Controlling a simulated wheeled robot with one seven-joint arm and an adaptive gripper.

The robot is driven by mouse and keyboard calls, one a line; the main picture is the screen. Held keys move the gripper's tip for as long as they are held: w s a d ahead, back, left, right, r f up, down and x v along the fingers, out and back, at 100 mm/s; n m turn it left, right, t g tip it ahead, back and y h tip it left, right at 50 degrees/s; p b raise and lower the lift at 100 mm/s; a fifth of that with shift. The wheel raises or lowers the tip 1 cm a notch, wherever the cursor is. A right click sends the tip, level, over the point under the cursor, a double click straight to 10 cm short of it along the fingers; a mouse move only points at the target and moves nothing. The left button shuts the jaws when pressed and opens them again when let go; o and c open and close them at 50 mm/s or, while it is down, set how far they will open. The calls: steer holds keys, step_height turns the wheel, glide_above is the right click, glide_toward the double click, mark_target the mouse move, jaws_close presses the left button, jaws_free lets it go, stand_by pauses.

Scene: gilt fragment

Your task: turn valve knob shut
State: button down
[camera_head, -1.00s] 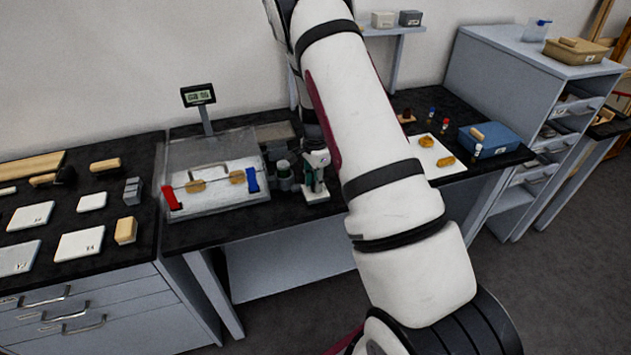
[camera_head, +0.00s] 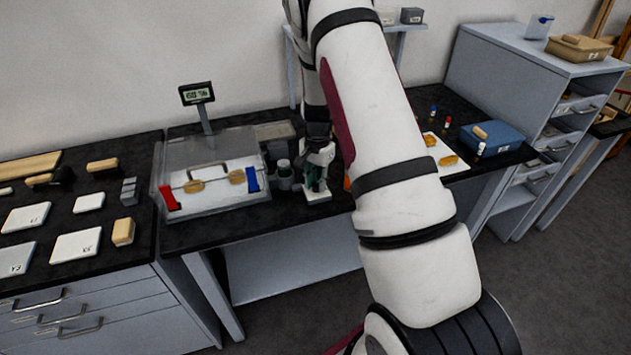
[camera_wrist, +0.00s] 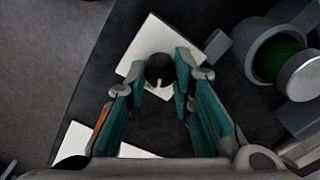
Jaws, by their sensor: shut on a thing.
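The valve knob (camera_wrist: 160,69) is a small dark round knob with a pale mark, in the upper middle of the wrist view. It sits over a white plate (camera_wrist: 137,50). My gripper (camera_wrist: 161,76) has teal-padded fingers, one on each side of the knob, and is shut on it. In the head view my gripper (camera_head: 317,172) points down at the bench, just right of the glass case; the knob itself is hidden there by the fingers. How far the knob is turned is not clear.
A clear case (camera_head: 212,180) with a balance-like device stands left of my gripper. A dark cylindrical fitting with a green inside (camera_wrist: 280,55) is close by on the right in the wrist view. A blue box (camera_head: 491,139) stands farther right on the bench.

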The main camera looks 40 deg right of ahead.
mark_target(316, 183)
steer(key=n+b, duration=0.1)
steer(key=n, duration=0.5)
steer(key=shift+n, duration=0.3)
steer(key=n, duration=0.6)
stand_by(0.4)
steer(key=c, duration=1.4)
jaws_free()
steer(key=shift+o, duration=0.2)
steer(key=shift+r, duration=0.1)
step_height(316, 183, up, 12)
